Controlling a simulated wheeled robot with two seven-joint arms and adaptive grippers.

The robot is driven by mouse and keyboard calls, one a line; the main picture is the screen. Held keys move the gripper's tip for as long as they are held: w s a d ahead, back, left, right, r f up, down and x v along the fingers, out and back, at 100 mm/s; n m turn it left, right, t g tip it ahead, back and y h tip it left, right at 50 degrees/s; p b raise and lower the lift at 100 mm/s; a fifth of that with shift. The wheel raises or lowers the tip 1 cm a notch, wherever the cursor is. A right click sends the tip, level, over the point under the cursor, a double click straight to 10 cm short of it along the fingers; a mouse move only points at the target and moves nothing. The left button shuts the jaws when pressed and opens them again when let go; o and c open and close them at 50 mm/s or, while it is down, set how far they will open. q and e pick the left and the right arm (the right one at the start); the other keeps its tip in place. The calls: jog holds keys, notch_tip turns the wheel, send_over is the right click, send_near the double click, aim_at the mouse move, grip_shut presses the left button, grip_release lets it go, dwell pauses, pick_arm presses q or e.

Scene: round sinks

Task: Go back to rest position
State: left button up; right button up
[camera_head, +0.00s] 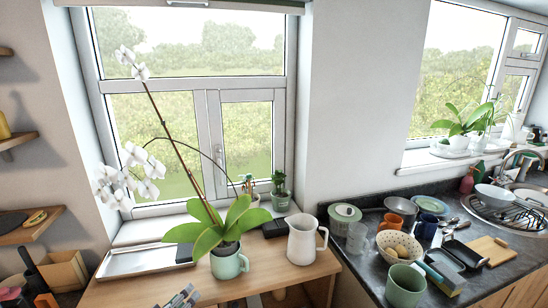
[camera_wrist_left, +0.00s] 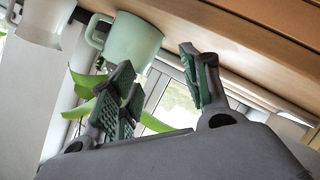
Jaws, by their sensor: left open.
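My left gripper (camera_head: 180,298) shows only by its fingertips at the bottom edge of the head view, in front of the wooden table. In the left wrist view, which looks tilted over, its two green-padded fingers (camera_wrist_left: 160,92) are apart with nothing between them. A pale green mug (camera_head: 229,263) with the white orchid rising from it stands on the table beyond the gripper. The mug also shows in the left wrist view (camera_wrist_left: 132,43), apart from the fingers. My right gripper is in neither view.
A white jug (camera_head: 304,240) stands right of the mug, and a metal tray (camera_head: 135,262) lies left on the wooden table (camera_head: 265,280). The dark counter (camera_head: 375,270) at right holds a bowl (camera_head: 399,246), a green cup (camera_head: 405,287) and other dishes. A wooden shelf (camera_head: 30,228) juts out at left.

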pick_arm(q)
jog(key=s+d+f+m+g+y, duration=0.1)
jog(key=s+d+f+m+g, duration=0.3)
jog(key=s, duration=0.6)
jog(key=s+f+m+g+y, duration=0.1)
jog(key=s+f+m+g, duration=0.35)
jog(key=s, duration=0.65)
notch_tip(320, 180, down, 31)
jog(key=s+g, duration=0.2)
jog(key=g, duration=0.1)
jog(key=s+a+f, duration=0.2)
jog(key=s+f, duration=0.8)
jog(key=s, duration=0.1)
jog(key=s+a+f+m+g+b, duration=0.1)
jog(key=s+f, duration=1)
jog(key=shift+s+a, duration=0.35)
jog(key=shift+f, duration=0.1)
